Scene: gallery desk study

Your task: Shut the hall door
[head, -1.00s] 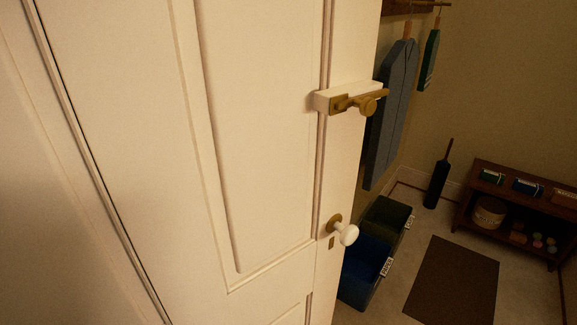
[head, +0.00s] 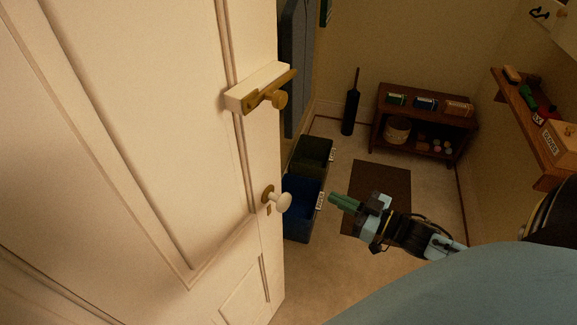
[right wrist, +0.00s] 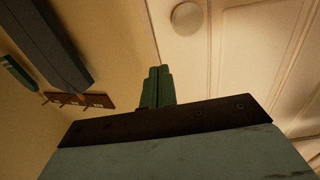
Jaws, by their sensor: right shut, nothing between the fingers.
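The hall door (head: 110,130) is a white panelled door standing open, filling the left of the head view. A white knob (head: 283,201) on a brass plate sits near its free edge. Above it is a brass latch (head: 270,97) on a white block. My right gripper (head: 335,200) is shut and empty, to the right of the knob and apart from it in the picture. In the right wrist view the green fingers (right wrist: 157,87) are together, with the door (right wrist: 240,60) and a round white knob (right wrist: 187,18) beyond them. My left gripper is not in view.
A blue bin (head: 301,210) and a dark green bin (head: 312,157) stand behind the door's edge. A dark mat (head: 378,180) lies on the floor. A low wooden shelf (head: 425,122) stands at the back wall, and a wall shelf (head: 525,120) is at the right.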

